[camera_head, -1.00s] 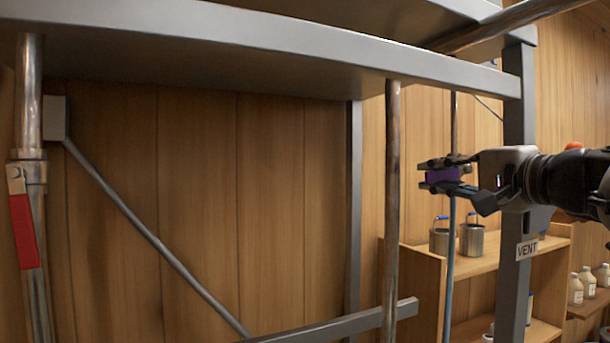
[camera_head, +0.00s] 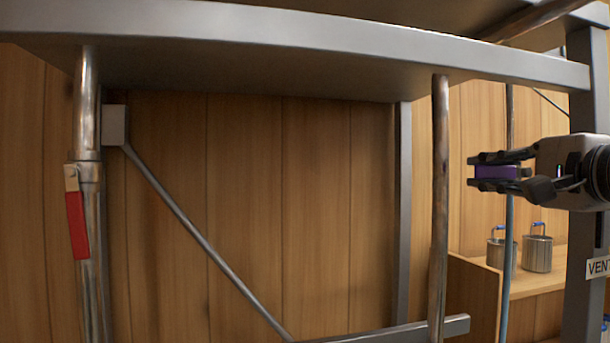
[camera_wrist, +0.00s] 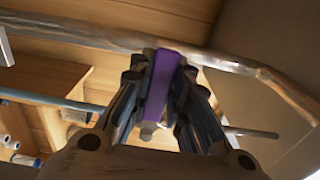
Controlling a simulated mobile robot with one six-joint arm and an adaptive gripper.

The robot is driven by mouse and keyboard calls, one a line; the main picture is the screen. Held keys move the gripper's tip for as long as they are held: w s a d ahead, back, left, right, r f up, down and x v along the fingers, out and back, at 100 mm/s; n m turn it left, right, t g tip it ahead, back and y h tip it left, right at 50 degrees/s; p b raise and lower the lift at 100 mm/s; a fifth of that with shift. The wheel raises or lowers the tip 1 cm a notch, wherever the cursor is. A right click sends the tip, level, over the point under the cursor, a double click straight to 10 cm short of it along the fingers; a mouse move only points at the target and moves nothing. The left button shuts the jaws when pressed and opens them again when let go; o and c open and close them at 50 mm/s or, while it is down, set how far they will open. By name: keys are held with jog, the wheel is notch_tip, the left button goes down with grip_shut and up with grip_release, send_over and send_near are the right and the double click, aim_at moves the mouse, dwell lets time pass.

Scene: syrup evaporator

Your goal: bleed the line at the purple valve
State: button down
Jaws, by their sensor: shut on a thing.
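The purple valve's handle (camera_head: 497,172) shows at the right of the head view, between the fingers of my gripper (camera_head: 490,172). It lies roughly level there, in line with a thin upright pipe (camera_head: 508,250) that looks grey above and bluish below. In the wrist view the purple handle (camera_wrist: 161,84) is a bar between the two dark fingers of my gripper (camera_wrist: 158,80), which are shut on it. The valve body is mostly hidden by the fingers. A label reading VENT (camera_head: 598,267) is partly cut off at the right edge.
A red lever (camera_head: 77,224) hangs on a steel pipe at the left. A grey beam (camera_head: 300,35) spans the top. A brownish upright pipe (camera_head: 439,210) stands left of my gripper. Metal pails (camera_head: 537,252) stand on a wooden shelf behind.

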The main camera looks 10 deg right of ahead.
jog(key=c, duration=1.5)
grip_release()
